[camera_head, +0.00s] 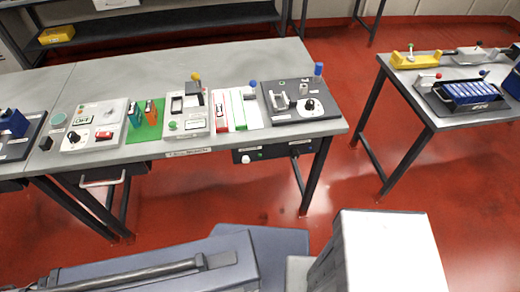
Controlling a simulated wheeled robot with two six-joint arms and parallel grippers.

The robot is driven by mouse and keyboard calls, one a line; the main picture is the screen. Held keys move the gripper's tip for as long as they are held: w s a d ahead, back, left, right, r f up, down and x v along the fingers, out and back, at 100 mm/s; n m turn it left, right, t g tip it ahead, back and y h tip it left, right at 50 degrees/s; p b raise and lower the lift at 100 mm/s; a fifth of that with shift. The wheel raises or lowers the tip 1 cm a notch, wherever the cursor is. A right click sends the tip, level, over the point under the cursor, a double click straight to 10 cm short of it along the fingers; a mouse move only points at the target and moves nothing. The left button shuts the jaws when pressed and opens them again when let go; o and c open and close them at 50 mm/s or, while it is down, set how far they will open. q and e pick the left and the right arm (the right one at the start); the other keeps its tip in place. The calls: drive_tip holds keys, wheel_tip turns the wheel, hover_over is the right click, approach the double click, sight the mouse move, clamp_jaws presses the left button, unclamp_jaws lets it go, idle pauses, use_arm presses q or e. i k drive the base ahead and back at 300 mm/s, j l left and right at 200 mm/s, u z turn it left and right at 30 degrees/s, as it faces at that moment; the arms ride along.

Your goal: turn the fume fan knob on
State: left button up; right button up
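I cannot read which control is the fume fan knob. A dark control box (272,151) hangs under the front edge of the long bench, with a small white round knob (246,159) at its left end and pale labels. Another candidate is a dark round knob (310,104) on a white dial on the black panel at the bench's right end. The knobs' settings are too small to tell. Neither of my grippers is in view.
The long grey bench (240,62) carries panels, a green mat (147,133) with upright cells, and levers with yellow and blue balls. A second table (448,122) at right holds a black tray of blue cells. Red floor (345,170) lies open between them.

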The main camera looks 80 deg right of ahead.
sight(294, 152)
drive_tip(key=z, duration=0.45)
drive_tip(key=j+z, duration=0.1)
drive_tip(key=z, duration=0.35)
drive_tip(key=k+z, duration=0.1)
drive_tip(key=z, duration=0.35)
drive_tip(key=j+z, duration=0.1)
drive_tip(key=z, duration=0.35)
drive_tip(key=k+z, duration=0.1)
drive_tip(key=z, duration=0.85)
drive_tip(key=k+z, duration=0.1)
drive_tip(key=z, duration=0.35)
drive_tip(key=k+l+z, duration=0.15)
drive_tip(key=l+z, duration=0.25)
drive_tip(key=j, duration=0.15)
